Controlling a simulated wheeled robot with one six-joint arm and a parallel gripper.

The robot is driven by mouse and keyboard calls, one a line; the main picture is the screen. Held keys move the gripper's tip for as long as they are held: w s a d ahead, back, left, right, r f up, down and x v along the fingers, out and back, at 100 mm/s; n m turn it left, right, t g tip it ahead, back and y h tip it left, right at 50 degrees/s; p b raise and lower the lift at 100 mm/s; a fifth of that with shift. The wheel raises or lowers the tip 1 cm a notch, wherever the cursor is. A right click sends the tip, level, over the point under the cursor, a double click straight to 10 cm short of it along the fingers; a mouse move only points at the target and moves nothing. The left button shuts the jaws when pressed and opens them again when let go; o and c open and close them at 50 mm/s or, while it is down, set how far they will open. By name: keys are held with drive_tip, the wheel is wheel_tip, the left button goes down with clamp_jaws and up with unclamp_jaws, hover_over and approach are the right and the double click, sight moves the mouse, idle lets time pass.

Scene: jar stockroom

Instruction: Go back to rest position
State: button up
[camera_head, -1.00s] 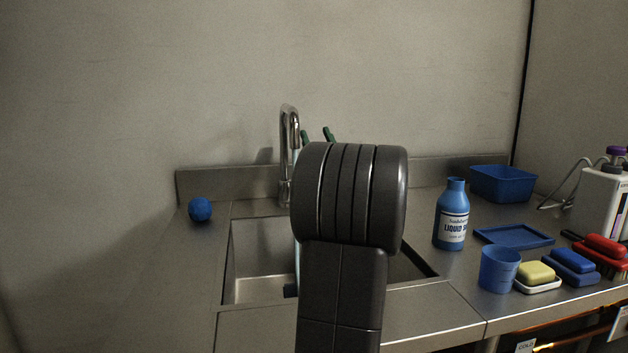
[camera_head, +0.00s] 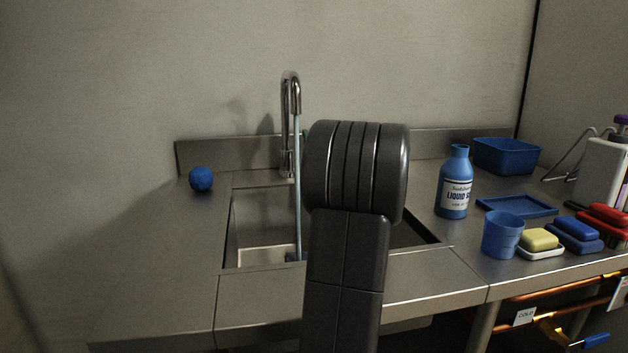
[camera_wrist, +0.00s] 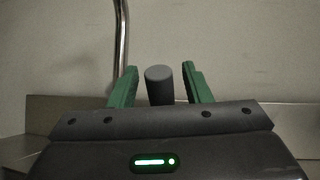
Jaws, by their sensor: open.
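My gripper (camera_wrist: 160,84) shows in the wrist view with its two green fingers spread apart. A dark grey cylinder (camera_wrist: 159,78) shows between them; I cannot tell whether it is part of me or whether it touches the fingers. The chrome tap (camera_wrist: 121,38) rises just left of the fingers in that view. In the head view my dark arm stands upright in front of the sink and hides most of my gripper. The tap (camera_head: 290,95) stands behind the sink (camera_head: 262,225), with a thin pale-blue stream or rod running from its spout into the basin.
A blue ball (camera_head: 201,179) lies on the counter left of the sink. At right stand a blue soap bottle (camera_head: 455,185), blue cup (camera_head: 502,235), blue tray (camera_head: 517,206), blue bin (camera_head: 507,155), yellow sponge (camera_head: 538,240) and blue block (camera_head: 578,229). The left counter is mostly clear.

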drive_tip(key=shift+f+b, duration=0.15)
drive_tip(key=shift+b, duration=0.15)
wheel_tip(320, 180, up, 10)
drive_tip(key=p, duration=0.3)
drive_tip(key=shift+s+f, duration=0.1)
drive_tip(key=shift+f, duration=0.15)
wheel_tip(320, 180, down, 9)
drive_tip(key=b, duration=0.3)
drive_tip(key=shift+w+r+p, duration=0.2)
drive_tip(key=shift+r+p, duration=0.15)
drive_tip(key=shift+p, duration=0.9)
drive_tip(key=w+g+h+p, duration=0.1)
drive_tip(key=p, duration=0.3)
drive_tip(key=w+r+m+g+p, duration=0.1)
drive_tip(key=p, duration=0.3)
drive_tip(key=shift+a+r+g+h+p, duration=0.1)
drive_tip(key=shift+a+g+h+p, duration=0.1)
drive_tip(key=shift+g+h+p, duration=0.15)
drive_tip(key=p, duration=0.2)
drive_tip(key=g+p, duration=0.1)
drive_tip(key=p, duration=0.1)
drive_tip(key=shift+w+a+r+h, duration=0.1)
drive_tip(key=shift+w+r+h, duration=0.15)
drive_tip(key=shift+w, duration=0.1)
drive_tip(key=shift+w+p, duration=0.1)
drive_tip(key=shift+p, duration=0.45)
